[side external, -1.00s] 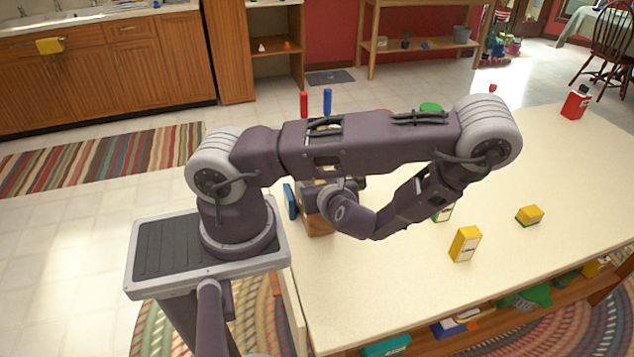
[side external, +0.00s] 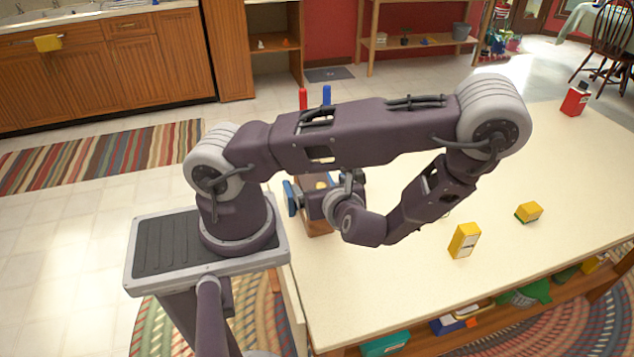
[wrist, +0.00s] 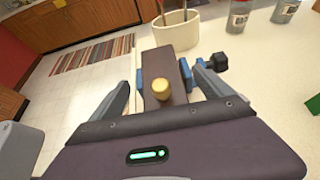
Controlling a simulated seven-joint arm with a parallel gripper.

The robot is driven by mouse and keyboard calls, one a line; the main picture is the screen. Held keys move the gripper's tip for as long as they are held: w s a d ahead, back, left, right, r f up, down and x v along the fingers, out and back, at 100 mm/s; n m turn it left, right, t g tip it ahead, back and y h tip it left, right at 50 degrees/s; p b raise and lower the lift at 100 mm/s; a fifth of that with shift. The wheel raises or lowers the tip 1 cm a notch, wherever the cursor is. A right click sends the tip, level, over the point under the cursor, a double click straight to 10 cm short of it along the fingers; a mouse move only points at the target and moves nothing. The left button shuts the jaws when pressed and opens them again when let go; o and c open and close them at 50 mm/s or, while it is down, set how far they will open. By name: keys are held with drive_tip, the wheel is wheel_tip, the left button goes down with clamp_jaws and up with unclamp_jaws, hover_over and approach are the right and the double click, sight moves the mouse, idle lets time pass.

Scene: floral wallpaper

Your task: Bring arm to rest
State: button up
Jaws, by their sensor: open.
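My gripper (wrist: 161,78) is open, with its two fingers spread and nothing held between them in the wrist view. Beyond and partly between the fingertips is a brown wooden box (wrist: 163,64) with blue parts at its sides and a yellow knob (wrist: 161,89). The box also shows in the side view (side external: 319,226), on the table edge near my base. There my gripper (side external: 306,203) is folded back toward my base beside the box, partly hidden by my wrist. I cannot tell whether gripper and box touch.
A white crock (wrist: 175,32) with red and blue handles stands behind the box. Glass jars (wrist: 240,14) stand to its right. The table's front is clear.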

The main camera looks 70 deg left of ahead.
drive_tip(key=s+d+r+n+t+h, duration=0.2)
drive_tip(key=d+r+n+h, duration=0.4)
drive_tip(key=r, duration=0.6)
drive_tip(key=s+d+r+n+t+h, duration=0.1)
drive_tip(key=d+r+n+t+h, duration=0.2)
drive_tip(key=d+r+n+h, duration=0.3)
drive_tip(key=d+r+n, duration=0.5)
drive_tip(key=r+n, duration=0.1)
drive_tip(key=shift+s+d+r+h, duration=0.15)
drive_tip(key=shift+s+r+h, duration=0.1)
drive_tip(key=shift+s+h, duration=0.15)
idle(1.0)
